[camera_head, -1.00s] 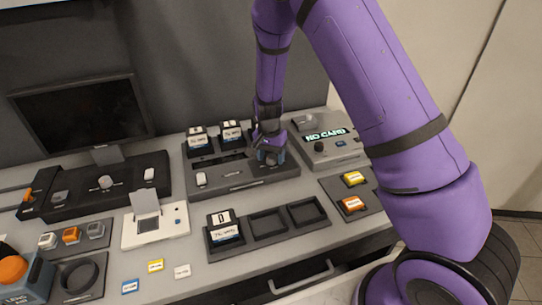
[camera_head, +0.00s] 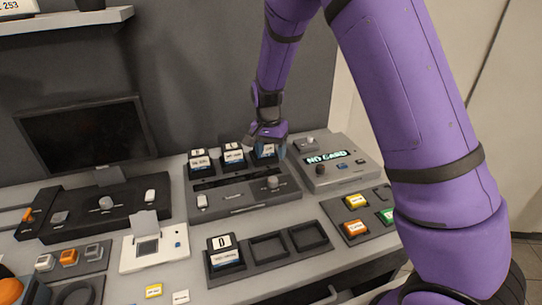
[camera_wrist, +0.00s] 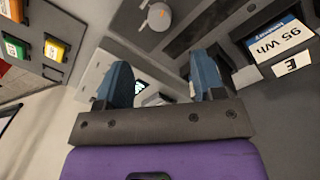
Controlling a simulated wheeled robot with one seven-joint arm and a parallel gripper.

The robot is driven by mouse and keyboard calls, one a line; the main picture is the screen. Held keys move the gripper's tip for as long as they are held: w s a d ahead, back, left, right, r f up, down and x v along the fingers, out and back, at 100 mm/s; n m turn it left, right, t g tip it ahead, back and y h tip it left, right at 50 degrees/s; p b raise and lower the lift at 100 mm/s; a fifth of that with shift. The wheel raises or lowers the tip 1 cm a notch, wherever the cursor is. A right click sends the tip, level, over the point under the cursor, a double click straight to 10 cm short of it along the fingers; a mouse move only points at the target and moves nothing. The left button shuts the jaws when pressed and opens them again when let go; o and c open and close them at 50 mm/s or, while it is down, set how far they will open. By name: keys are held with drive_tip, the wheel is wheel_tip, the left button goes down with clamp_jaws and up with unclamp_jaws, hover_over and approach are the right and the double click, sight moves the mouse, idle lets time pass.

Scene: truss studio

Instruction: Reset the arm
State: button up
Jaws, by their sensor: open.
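My purple arm reaches over the right side of the bench. My gripper (camera_head: 268,150) hangs above the back right of a dark grey device (camera_head: 240,201), near a battery block (camera_head: 266,150) that it partly covers. In the wrist view my gripper (camera_wrist: 165,80) shows two blue fingers well apart, with nothing between them. A block labelled "95 Wh" and "E" (camera_wrist: 290,40) lies to the right of the fingers there. A round knob (camera_wrist: 158,17) shows beyond the fingers; it is also on the device front (camera_head: 273,182).
A reader showing "NO CARD" (camera_head: 328,158) stands right of my gripper. Two more battery blocks (camera_head: 199,161) (camera_head: 232,155) stand left of it. A three-slot tray (camera_head: 268,249) is in front, with one block (camera_head: 224,252). A monitor (camera_head: 88,137) stands at the back left.

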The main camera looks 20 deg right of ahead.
idle(0.3)
drive_tip(key=s+d+r+n+t+y, duration=0.1)
drive_tip(key=s+d+r+n, duration=0.1)
drive_tip(key=s+r, duration=0.65)
drive_tip(key=s+d+r+n+t+y, duration=0.1)
drive_tip(key=s+d+r+n+t, duration=0.15)
drive_tip(key=s+r, duration=0.65)
drive_tip(key=s+d+r+n+t, duration=0.1)
drive_tip(key=s+r, duration=0.3)
drive_tip(key=s, duration=0.4)
drive_tip(key=s+d+r+n+t+h, duration=0.1)
drive_tip(key=s+r, duration=0.3)
drive_tip(key=s, duration=0.4)
drive_tip(key=shift+d+r+n+h, duration=0.25)
drive_tip(key=shift+d+n, duration=0.25)
drive_tip(key=shift+n, duration=0.25)
